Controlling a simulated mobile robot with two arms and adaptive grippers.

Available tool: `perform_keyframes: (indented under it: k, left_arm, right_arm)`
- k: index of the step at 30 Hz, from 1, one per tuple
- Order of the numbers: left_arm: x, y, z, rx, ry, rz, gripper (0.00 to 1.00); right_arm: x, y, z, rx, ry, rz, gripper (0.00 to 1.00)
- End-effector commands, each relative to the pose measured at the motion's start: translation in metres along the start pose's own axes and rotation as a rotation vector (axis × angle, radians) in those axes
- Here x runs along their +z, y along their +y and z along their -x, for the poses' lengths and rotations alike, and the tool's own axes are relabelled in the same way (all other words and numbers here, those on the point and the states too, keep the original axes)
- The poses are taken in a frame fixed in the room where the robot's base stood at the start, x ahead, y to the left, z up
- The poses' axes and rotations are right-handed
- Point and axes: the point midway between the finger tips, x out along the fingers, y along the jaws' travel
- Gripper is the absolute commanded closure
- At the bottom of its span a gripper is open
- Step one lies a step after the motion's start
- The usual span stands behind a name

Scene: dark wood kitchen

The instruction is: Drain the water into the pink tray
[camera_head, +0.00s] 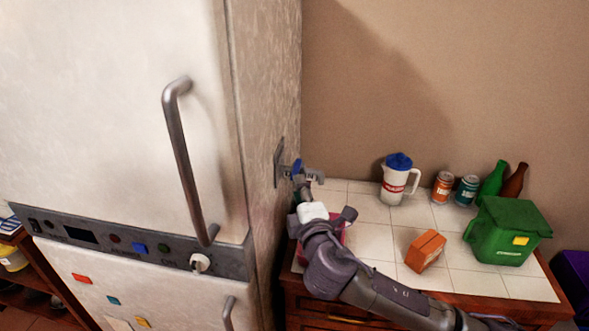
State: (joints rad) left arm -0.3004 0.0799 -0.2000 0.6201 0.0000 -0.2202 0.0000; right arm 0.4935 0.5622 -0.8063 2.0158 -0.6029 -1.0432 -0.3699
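A grey tap with a blue handle (297,167) sticks out from a plate on the right side wall of the big white appliance. The pink tray (338,230) is on the tiled counter below the tap. My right arm covers most of the tray, so its inside is hidden. My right gripper (303,187) reaches up from the arm, its tips right at the tap just below the blue handle. The fingers are small and overlap the tap, so I cannot tell whether they are open or closed, or touching it. My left gripper is out of view. No running water is visible.
The white appliance (110,120), with a long metal handle (183,150), fills the left. On the counter (375,243) stand a blue-lidded pitcher (397,181), two cans (442,188), two bottles (493,180), an orange box (425,250) and a green bin (505,235).

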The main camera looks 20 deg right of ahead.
Motion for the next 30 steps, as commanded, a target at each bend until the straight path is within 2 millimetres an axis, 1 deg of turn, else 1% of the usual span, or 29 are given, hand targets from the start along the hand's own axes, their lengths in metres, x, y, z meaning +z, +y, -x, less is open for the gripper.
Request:
perform_keyframes:
  k: [1, 3, 6, 9, 14, 22, 23, 27, 29, 30]
  left_arm:
    - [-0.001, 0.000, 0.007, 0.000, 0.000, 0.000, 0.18]
    - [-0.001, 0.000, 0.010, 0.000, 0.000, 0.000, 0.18]
    - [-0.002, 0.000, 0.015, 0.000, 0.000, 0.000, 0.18]
    - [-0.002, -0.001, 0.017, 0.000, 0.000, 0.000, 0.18]
    - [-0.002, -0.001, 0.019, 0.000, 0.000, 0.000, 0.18]
    - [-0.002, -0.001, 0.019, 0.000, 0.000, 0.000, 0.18]
    - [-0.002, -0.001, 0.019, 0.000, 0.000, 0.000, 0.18]
    - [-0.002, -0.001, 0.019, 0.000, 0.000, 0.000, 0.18]
    - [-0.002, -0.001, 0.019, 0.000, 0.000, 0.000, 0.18]
    - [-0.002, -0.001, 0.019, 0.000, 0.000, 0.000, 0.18]
  right_arm:
    - [0.000, 0.004, -0.012, 0.000, -0.002, 0.002, 0.65]
    - [0.000, 0.004, -0.026, 0.000, -0.002, 0.000, 0.65]
    - [0.000, 0.003, -0.042, -0.001, -0.002, 0.000, 0.65]
    - [0.000, 0.001, -0.054, -0.001, 0.000, -0.001, 0.65]
    - [0.000, 0.000, -0.064, -0.002, 0.000, -0.002, 0.65]
    - [0.000, -0.001, -0.066, -0.002, 0.001, -0.002, 0.65]
    - [0.000, -0.001, -0.066, -0.002, 0.000, -0.002, 0.66]
    - [0.000, -0.001, -0.065, -0.002, 0.000, -0.002, 0.90]
    - [0.000, -0.001, -0.065, -0.002, 0.000, -0.002, 1.00]
    - [0.000, -0.001, -0.065, -0.002, 0.000, -0.002, 1.00]
